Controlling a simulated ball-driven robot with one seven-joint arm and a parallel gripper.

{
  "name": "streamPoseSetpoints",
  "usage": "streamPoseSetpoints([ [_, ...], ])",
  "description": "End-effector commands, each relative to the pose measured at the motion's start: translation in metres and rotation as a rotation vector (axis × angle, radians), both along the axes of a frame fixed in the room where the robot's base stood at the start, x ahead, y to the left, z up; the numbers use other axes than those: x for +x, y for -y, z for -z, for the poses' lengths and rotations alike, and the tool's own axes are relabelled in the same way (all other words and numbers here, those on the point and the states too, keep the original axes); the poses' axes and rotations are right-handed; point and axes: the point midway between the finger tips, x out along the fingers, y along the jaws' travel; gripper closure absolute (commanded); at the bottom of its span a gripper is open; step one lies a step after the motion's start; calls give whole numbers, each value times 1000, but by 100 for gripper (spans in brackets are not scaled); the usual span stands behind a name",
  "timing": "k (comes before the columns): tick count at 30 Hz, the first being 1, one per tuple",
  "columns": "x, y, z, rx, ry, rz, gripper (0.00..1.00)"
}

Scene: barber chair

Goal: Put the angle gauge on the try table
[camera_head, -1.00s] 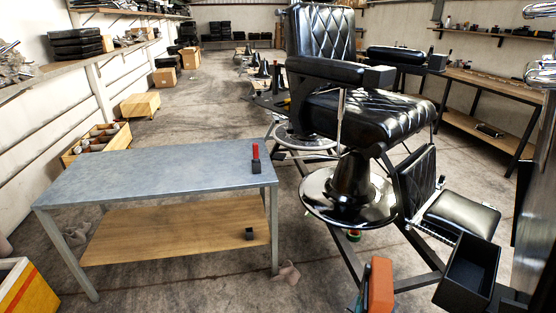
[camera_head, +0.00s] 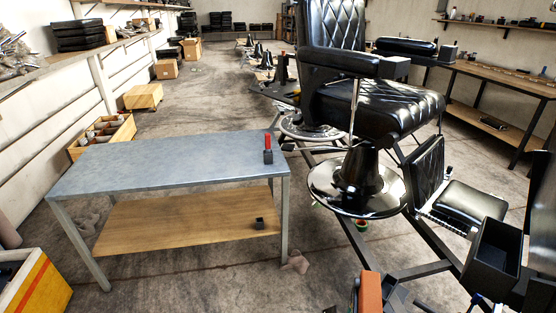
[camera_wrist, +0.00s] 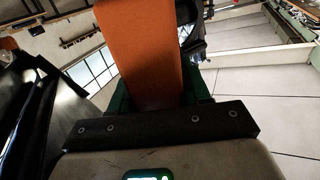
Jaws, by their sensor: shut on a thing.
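A long orange block, which looks like the angle gauge (camera_head: 370,291), stands upright at the bottom edge of the head view. It also fills the upper middle of the wrist view (camera_wrist: 142,45). My gripper (camera_wrist: 160,95) has its green fingers shut on its lower part; in the head view my gripper (camera_head: 372,303) is mostly cut off. The table with a grey top (camera_head: 165,160), which appears to be the try table, stands to the left, apart from the gripper. A small black-based thing with a red handle (camera_head: 268,150) stands at its right end.
The black barber chair (camera_head: 375,110) stands behind and right of the table. A black bin (camera_head: 495,255) is at the lower right. A small dark block (camera_head: 259,223) lies on the table's wooden shelf (camera_head: 180,222). Most of the grey top is bare.

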Motion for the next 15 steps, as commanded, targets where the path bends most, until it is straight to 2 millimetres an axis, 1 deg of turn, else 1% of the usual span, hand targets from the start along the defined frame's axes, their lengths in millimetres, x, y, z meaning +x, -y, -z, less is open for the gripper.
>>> streamPoseSetpoints([
  [3,-9,-5,18,-4,-3,-25,92],
  [8,-26,-6,47,-8,-3,-72,92],
  [12,-39,-2,70,-8,-2,-125,92],
  [15,-43,3,82,-8,-1,-164,92],
])
